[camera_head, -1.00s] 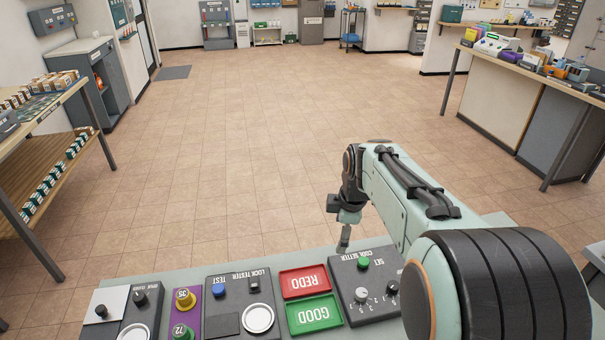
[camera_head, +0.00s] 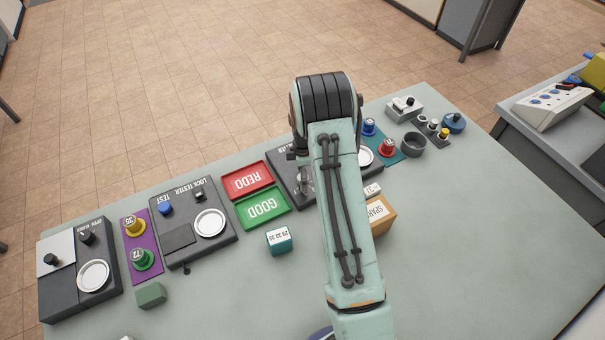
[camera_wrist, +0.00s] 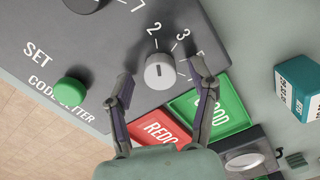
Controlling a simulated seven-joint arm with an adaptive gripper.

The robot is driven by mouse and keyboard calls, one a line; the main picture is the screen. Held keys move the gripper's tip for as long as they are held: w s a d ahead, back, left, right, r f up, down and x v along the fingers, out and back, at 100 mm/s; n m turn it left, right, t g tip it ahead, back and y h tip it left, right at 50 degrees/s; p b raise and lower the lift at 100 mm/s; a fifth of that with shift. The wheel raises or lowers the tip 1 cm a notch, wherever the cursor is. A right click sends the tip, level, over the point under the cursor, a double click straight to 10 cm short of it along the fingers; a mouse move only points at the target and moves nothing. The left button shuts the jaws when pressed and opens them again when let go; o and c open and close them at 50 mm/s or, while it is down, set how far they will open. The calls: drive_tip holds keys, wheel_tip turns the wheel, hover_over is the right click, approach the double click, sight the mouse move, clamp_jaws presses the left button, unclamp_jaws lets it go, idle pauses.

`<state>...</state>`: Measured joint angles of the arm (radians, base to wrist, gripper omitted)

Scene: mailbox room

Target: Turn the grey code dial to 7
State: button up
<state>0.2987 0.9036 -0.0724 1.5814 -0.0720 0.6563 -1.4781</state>
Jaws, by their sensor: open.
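The grey code dial (camera_wrist: 160,75) sits on the dark code setter panel (camera_wrist: 60,30) in the wrist view. Numerals including 2 and 3 are printed around it, and a 7 shows farther up. A short dark mark is on its top; I cannot tell which numeral it points to. My gripper (camera_wrist: 160,70) is open, with one finger on each side of the dial and gaps between. Whether the fingertips are down at the dial's height is unclear. In the head view my arm hides most of the panel (camera_head: 283,182) and the dial.
A green button (camera_wrist: 70,92) and a dark knob (camera_wrist: 85,4) are on the same panel. The red REDO tray (camera_head: 248,181) and green GOOD tray (camera_head: 262,209) lie beside it. A teal block (camera_head: 279,241) and a SPARE box (camera_head: 380,213) stand nearby.

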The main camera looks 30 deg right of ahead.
clamp_jaws()
drive_tip(key=shift+m, duration=0.4)
drive_tip(key=m, duration=1)
drive_tip(key=shift+m, duration=0.4)
drive_tip(key=m, duration=0.6)
drive_tip(key=shift+m, duration=0.3)
drive_tip(key=m, duration=0.5)
